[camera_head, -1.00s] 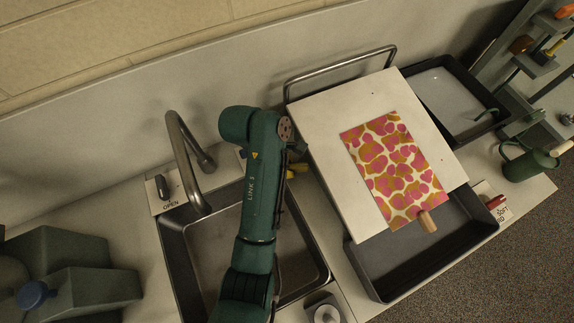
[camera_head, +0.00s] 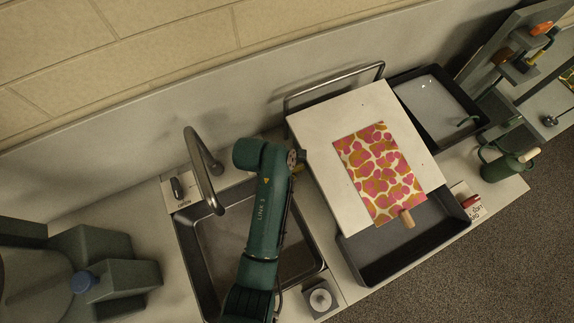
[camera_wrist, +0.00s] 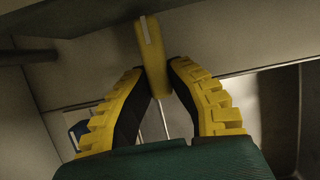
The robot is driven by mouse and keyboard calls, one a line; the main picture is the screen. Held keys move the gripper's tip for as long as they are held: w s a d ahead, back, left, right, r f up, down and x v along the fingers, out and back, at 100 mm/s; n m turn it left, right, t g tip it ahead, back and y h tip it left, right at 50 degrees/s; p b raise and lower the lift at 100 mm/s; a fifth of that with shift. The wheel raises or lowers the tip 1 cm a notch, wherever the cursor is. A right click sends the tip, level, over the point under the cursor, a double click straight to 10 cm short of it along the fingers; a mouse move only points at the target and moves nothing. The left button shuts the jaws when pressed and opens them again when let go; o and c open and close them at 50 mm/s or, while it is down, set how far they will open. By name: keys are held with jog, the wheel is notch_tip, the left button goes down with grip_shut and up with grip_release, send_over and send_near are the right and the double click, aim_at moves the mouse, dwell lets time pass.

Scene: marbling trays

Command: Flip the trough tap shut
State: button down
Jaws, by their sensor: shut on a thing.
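In the wrist view my gripper (camera_wrist: 164,84) is shut on a yellow lever (camera_wrist: 153,55) with a pale stripe. The lever stands between the ridged yellow fingers, its lower end at the fingertips and its upper end beyond them. I take it for the trough tap's lever; the tap body is not clear. In the head view my green arm hides most of the gripper and the lever. Only a small yellow bit shows beside the arm, in front of the board's left edge. I cannot tell from these views whether the tap is open or shut.
A sink (camera_head: 190,258) with a curved metal spout (camera_head: 198,165) lies left of my arm. A dark lever (camera_head: 178,188) there bears an OPEN label. A white board (camera_head: 318,125) with patterned paper (camera_head: 378,172) lies over a dark tray (camera_head: 385,270). A green can (camera_head: 505,165) stands right.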

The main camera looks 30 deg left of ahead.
jog(key=shift+f, duration=0.2)
jog(key=c, duration=1)
grip_release()
jog(key=shift+o, duration=0.2)
jog(key=shift+r, duration=0.1)
jog(key=shift+r, duration=0.25)
jog(key=v, duration=1.1)
jog(key=shift+r, duration=0.25)
jog(key=shift+s+a, duration=0.1)
